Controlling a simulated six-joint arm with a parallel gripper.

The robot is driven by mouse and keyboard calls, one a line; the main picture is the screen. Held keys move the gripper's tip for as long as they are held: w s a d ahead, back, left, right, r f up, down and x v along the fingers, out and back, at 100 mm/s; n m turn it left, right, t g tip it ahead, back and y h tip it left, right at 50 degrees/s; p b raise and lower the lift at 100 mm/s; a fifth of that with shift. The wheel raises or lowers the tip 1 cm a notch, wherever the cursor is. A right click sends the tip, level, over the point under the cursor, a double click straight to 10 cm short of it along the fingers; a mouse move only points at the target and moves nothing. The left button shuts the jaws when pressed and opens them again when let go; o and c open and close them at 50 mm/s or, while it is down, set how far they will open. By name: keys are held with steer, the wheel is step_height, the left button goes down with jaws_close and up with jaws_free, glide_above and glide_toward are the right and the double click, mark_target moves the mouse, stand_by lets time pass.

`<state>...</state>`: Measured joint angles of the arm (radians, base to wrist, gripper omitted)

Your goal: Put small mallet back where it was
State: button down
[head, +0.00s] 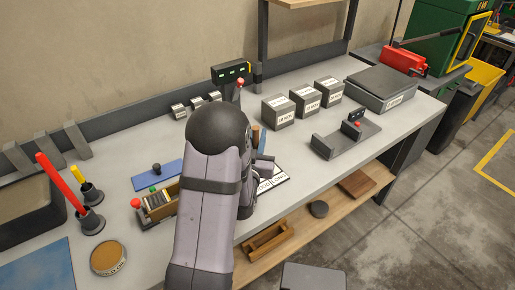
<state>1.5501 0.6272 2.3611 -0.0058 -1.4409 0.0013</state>
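I cannot make out the small mallet for certain. A brown piece and a blue piece (261,139) show just right of my arm (210,190), mostly hidden behind it, and I cannot tell what they belong to. A red stick (58,182) and a shorter yellow stick (79,168) stand tilted in dark round bases at the left of the bench.
The grey bench (120,225) carries a wooden box (160,206) of upright pieces, a blue plate (158,175), a white printed sheet (272,179), labelled cubes (278,111) and a dark stand (345,140). A round labelled disc (108,258) lies front left.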

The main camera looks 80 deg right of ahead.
steer(key=shift+f, duration=0.25)
steer(key=shift+f, duration=2.05)
steer(key=shift+f, duration=0.15)
steer(key=shift+f, duration=0.1)
steer(key=c, duration=1.7)
jaws_free()
steer(key=shift+o, duration=0.2)
